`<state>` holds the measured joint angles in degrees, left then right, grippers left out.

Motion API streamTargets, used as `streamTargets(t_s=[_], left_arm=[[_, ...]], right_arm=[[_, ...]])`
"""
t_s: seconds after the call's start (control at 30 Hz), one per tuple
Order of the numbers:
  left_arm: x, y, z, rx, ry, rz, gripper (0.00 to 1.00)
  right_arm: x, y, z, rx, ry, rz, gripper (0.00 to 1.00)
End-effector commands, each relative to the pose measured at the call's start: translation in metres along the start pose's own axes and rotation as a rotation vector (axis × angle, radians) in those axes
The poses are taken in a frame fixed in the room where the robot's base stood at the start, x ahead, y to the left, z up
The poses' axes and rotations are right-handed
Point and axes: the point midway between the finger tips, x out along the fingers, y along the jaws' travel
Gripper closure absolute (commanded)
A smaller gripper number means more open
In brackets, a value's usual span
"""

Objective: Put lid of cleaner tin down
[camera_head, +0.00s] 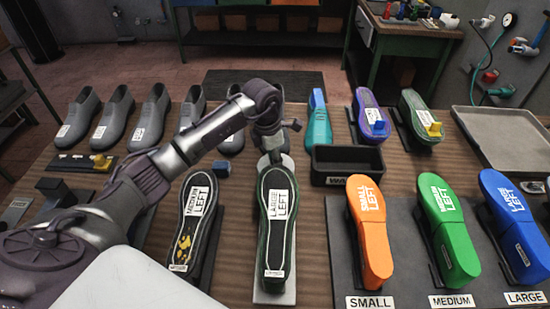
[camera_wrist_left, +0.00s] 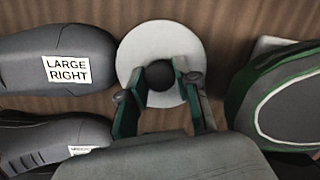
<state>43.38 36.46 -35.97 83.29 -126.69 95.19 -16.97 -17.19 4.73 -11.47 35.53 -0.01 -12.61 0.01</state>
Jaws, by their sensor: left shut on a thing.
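The lid (camera_wrist_left: 160,38) is a pale grey disc with a round black knob (camera_wrist_left: 160,76) in its middle, seen from above in the left wrist view. My left gripper (camera_wrist_left: 158,90) has its two green-edged fingers on either side of the knob and is shut on the lid. In the head view my left gripper (camera_head: 268,130) is near the middle of the table, just beyond the green-rimmed sole marked large left. The lid is mostly hidden there behind my gripper. I cannot make out the cleaner tin in either view. My right gripper is not in view.
Grey shoes (camera_head: 115,115) line the table's left, and one marked large right (camera_wrist_left: 68,68) is close to the lid. The green-rimmed sole (camera_head: 277,205) stands nearby. A black bin (camera_head: 348,180) and a panel with orange, green and blue soles are right. A grey tray (camera_head: 500,135) looks empty.

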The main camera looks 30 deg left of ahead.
Motion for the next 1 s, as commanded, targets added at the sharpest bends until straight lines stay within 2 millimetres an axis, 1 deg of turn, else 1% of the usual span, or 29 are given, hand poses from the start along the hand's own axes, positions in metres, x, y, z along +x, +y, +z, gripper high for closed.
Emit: streamTargets(t_s=[0.03,0.1,0.3,0.43,0.47,0.6,0.87,1.0], left_arm=[[0.005,-0.001,-0.002,-0.002,0.003,-0.003,0.88],[0.01,0.0,-0.002,-0.001,0.0,0.0,0.88],[0.011,0.0,-0.002,0.0,-0.001,0.001,0.88],[0.015,0.0,-0.003,0.0,0.0,0.002,0.88],[0.015,0.0,-0.003,0.0,0.0,0.002,0.67],[0.014,0.0,-0.002,0.0,0.0,0.001,0.44],[0.014,0.0,-0.002,0.0,0.0,0.001,0.44],[0.008,0.0,-0.001,0.0,-0.001,0.002,0.44]], right_arm=[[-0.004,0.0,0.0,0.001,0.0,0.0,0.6],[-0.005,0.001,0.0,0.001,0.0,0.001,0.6],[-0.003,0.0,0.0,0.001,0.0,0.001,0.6],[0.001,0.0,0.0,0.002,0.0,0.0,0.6],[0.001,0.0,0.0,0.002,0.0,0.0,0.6],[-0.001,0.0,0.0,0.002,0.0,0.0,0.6],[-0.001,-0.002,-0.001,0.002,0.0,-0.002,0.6],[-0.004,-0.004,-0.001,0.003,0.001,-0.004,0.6]])
